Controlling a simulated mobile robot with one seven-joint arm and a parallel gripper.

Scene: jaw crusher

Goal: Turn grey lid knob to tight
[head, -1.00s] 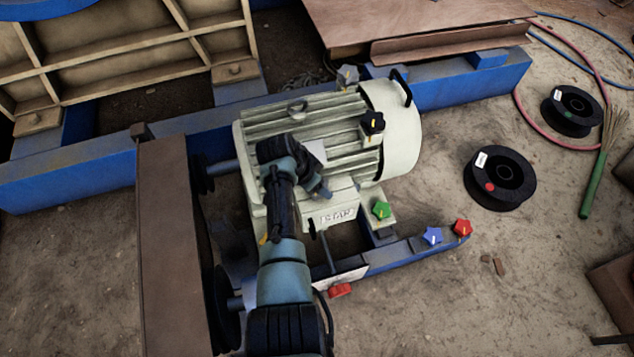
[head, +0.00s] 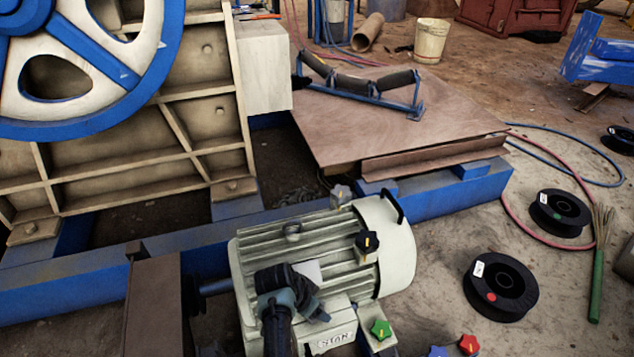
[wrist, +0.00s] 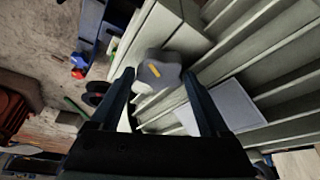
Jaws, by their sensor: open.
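A grey star-shaped knob (wrist: 160,70) with a yellow pointer mark shows in the wrist view, on pale grey machine casing. My gripper (wrist: 158,75) is open, with one finger to each side of this knob in the picture. I cannot tell whether either finger touches it. In the head view my wrist is over the pale motor (head: 330,255) and my fingers do not show clearly. Another view of a grey knob (head: 341,194) is at the motor's far side; I cannot tell whether it is the same one.
A black knob (head: 367,243) stands on the motor, and a green knob (head: 381,330) beside it. Blue (head: 438,352) and red (head: 469,344) knobs are at the lower edge. A blue frame beam (head: 440,205) runs behind. Black spools (head: 500,286) lie on the floor at right.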

